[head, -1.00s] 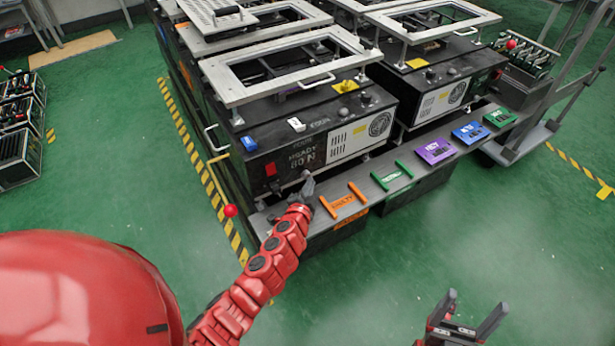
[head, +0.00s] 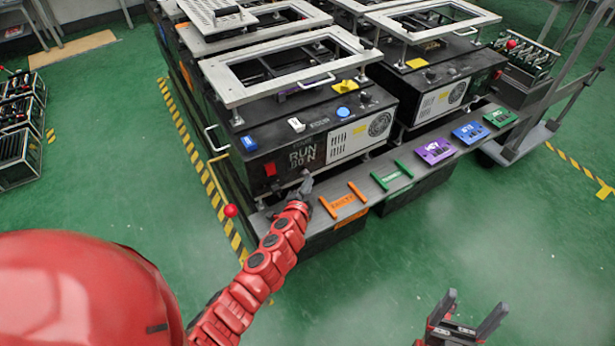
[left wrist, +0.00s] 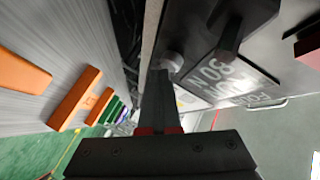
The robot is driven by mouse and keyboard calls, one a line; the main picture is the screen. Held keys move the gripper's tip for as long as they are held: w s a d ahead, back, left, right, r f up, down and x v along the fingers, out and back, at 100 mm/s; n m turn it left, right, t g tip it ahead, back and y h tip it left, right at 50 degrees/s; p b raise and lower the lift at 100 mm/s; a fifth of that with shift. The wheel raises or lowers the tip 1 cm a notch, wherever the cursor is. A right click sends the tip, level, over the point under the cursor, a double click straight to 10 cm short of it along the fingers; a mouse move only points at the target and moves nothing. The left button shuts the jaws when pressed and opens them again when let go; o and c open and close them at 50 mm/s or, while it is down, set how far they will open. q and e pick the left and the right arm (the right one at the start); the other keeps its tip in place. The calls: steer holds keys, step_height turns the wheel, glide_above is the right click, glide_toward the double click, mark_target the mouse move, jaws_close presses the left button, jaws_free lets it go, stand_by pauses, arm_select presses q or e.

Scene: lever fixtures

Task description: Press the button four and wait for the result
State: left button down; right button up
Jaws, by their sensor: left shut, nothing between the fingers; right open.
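The near fixture (head: 360,150) is a black box with a pale frame on top. Its front display (head: 304,153) reads "RUN" above what looks like "80 N". A round lamp (head: 344,113) on its top is lit blue. My left gripper (head: 307,183) is shut and empty, low at the fixture's front face. In the left wrist view the shut fingers (left wrist: 160,90) point at a pale round button (left wrist: 172,62); I cannot tell whether they touch it. The button's label is not readable. My right gripper (head: 470,312) is open and empty over the floor.
A grey shelf in front holds orange handles (head: 344,199), green handles (head: 392,176) and purple (head: 436,150), blue (head: 470,132) and green (head: 500,117) blocks. A red-knobbed lever (head: 230,210) stands left of my left arm. A second fixture (head: 445,95) stands right.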

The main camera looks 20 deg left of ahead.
arm_select(q)
steer(key=shift+s+d+f, duration=0.1)
steer(key=shift+s+d, duration=0.2)
steer(key=shift+d, duration=0.05)
steer(key=shift+s+d+b, duration=0.3)
steer(key=shift+d, duration=0.05)
steer(key=shift+s+d+f+b, duration=0.1)
steer(key=shift+s+d+b, duration=0.35)
steer(key=shift+d, duration=0.2)
steer(key=shift+s+d+b, duration=0.5)
steer(key=shift+s+d, duration=0.3)
steer(key=shift+d, duration=0.25)
steer(key=shift+s+d+r, duration=0.2)
steer(key=shift+s+d, duration=0.1)
steer(key=shift+d, duration=0.05)
